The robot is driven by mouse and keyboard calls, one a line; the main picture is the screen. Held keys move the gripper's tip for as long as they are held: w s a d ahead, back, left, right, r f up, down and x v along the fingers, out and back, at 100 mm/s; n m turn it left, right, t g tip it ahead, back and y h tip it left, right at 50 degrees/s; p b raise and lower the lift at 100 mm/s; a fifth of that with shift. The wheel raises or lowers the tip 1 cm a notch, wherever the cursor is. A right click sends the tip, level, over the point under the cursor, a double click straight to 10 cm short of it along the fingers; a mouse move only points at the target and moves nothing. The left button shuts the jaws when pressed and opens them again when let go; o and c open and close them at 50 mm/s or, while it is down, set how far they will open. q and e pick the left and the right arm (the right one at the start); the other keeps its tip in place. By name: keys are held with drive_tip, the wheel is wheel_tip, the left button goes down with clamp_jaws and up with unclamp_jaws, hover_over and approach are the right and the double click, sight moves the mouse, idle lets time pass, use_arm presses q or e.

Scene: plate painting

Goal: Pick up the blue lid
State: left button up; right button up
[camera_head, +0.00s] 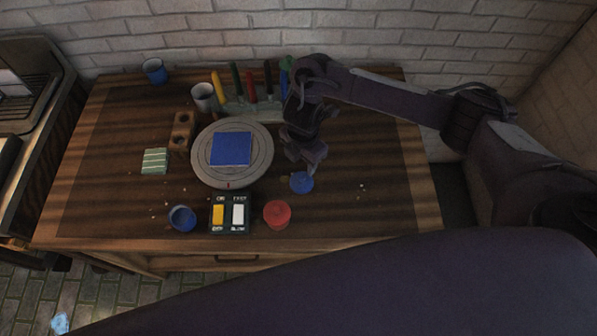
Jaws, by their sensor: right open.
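The blue lid (301,183) is a small blue disc lying on the wooden table, right of the turntable. My right gripper (309,164) reaches in from the right and hangs just above the lid, pointing down. It is open and holds nothing that I can see. The far edge of the lid is close behind the fingertips, and I cannot tell whether they touch it. My left gripper is not in view.
A grey turntable (204,170) carries a blue square plate (230,148). A red lid (277,213), a switch box (230,214) and an open blue pot (182,218) stand along the front. A rack of coloured tools (251,112) stands behind. The table's right side is mostly clear.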

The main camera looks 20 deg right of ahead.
sight(302, 176)
drive_tip(key=f, duration=0.1)
drive_tip(key=s+f, duration=0.1)
drive_tip(key=f, duration=0.1)
drive_tip(key=f+b, duration=0.1)
drive_tip(key=shift+s+a+f, duration=0.15)
drive_tip(key=shift+a+f, duration=0.05)
drive_tip(key=shift+a, duration=0.05)
drive_tip(key=shift+w+f, duration=0.3)
drive_tip(key=shift+f, duration=0.7)
drive_tip(key=shift+s, duration=0.1)
drive_tip(key=c, duration=0.7)
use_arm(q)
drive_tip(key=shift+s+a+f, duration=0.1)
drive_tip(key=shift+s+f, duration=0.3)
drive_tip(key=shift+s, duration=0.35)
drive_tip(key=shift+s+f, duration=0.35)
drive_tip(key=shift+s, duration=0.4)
use_arm(e)
clamp_jaws()
